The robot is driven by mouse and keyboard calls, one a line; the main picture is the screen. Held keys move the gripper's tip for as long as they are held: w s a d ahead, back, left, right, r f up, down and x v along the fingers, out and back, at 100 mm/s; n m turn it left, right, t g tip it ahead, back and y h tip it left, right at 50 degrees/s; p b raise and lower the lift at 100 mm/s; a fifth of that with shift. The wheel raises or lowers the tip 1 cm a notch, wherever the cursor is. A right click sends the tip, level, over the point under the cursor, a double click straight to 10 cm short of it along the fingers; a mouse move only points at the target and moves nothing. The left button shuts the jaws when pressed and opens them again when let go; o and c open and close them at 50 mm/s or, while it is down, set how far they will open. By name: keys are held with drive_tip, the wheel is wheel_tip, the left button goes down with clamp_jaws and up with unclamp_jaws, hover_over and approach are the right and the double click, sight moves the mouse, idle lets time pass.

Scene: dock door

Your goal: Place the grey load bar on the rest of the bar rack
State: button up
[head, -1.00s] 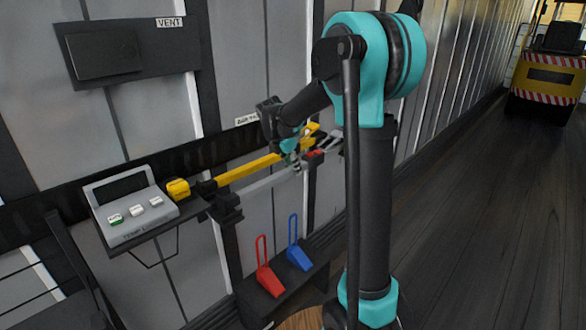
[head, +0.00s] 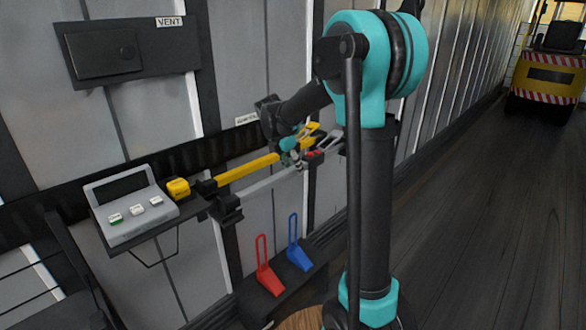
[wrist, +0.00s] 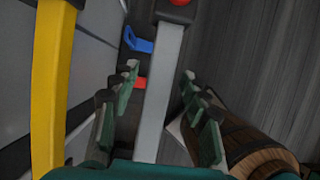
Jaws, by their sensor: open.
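The grey load bar (head: 268,184) runs along the wall in front of a yellow bar (head: 248,168). Its left end is at a black bracket of the bar rack (head: 228,208), its right end near a red-marked black piece (head: 315,156). I cannot tell how firmly it sits there. My gripper (head: 293,157) is over the bar's right part. In the wrist view the grey bar (wrist: 162,95) passes between the spread fingers of my gripper (wrist: 160,76), with gaps on both sides. The fingers partly hide the bar's right end in the head view.
A grey control box (head: 130,208) stands on a shelf at the left, beside a yellow block (head: 178,188). Red (head: 268,275) and blue (head: 298,255) chock-like pieces stand below. A barrel (wrist: 245,145) is right of the fingers. The floor at right is clear up to a yellow vehicle (head: 548,75).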

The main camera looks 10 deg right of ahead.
sight(284, 172)
drive_tip(key=v, duration=1.1)
drive_tip(key=s+d+f+m+y, duration=0.2)
drive_tip(key=s+d+f+m, duration=0.2)
drive_tip(key=s+f+m, duration=0.7)
drive_tip(key=s+d+f+m+t+y, duration=0.1)
drive_tip(key=s+d+f+m, duration=0.2)
drive_tip(key=s+f+m, duration=0.8)
drive_tip(key=s+m, duration=0.3)
drive_tip(key=s, duration=0.2)
drive_tip(key=shift+s+d+f+y, duration=0.2)
drive_tip(key=shift+s+d+y, duration=0.15)
drive_tip(key=shift+s+y, duration=0.05)
